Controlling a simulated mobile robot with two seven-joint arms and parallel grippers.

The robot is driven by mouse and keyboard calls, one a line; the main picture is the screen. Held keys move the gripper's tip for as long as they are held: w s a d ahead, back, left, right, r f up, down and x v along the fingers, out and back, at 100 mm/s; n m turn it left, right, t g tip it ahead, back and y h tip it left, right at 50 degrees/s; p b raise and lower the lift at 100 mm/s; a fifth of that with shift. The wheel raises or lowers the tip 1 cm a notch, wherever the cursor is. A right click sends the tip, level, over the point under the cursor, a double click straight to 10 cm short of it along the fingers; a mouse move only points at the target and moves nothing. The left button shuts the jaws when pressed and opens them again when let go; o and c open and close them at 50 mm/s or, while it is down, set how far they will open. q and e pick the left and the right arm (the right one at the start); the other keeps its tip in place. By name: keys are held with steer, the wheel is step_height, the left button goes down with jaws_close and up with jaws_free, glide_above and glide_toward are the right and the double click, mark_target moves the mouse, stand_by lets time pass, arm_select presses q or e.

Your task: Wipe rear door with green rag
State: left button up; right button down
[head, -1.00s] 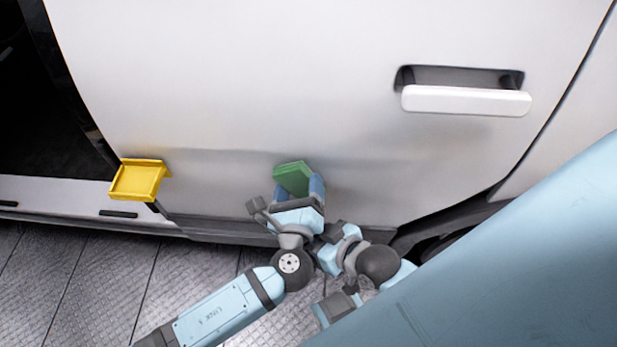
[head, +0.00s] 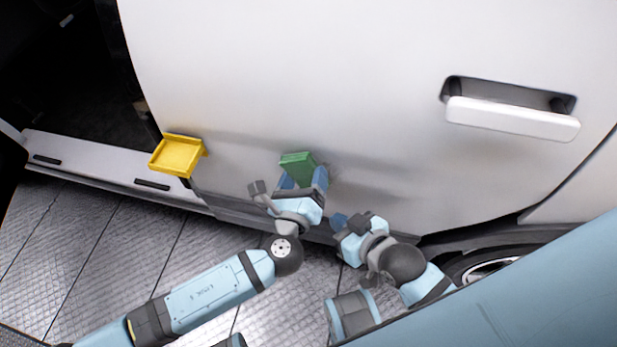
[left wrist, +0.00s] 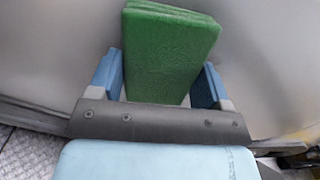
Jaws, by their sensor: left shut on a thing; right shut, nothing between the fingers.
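The green rag (head: 298,164) is a folded block held between the blue fingers of my left gripper (head: 304,178). My left gripper is shut on it, close to the lower part of the white rear door (head: 290,70). In the left wrist view the rag (left wrist: 168,50) stands up between the two fingers, with the pale door surface behind it. I cannot tell if the rag touches the door. My right gripper (head: 347,222) is shut and empty, lower and to the right of the left one, near the door's bottom edge.
A yellow tray (head: 178,155) sits left of the rag at the door's lower left. A white door handle (head: 512,117) is at upper right. A dark door opening (head: 70,90) is at left. A wheel (head: 490,268) shows at lower right. Metal floor (head: 90,250) lies below.

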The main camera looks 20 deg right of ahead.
arm_select(q)
steer(key=shift+w, duration=0.15)
steer(key=p+v, duration=0.1)
steer(key=v, duration=0.5)
stand_by(0.4)
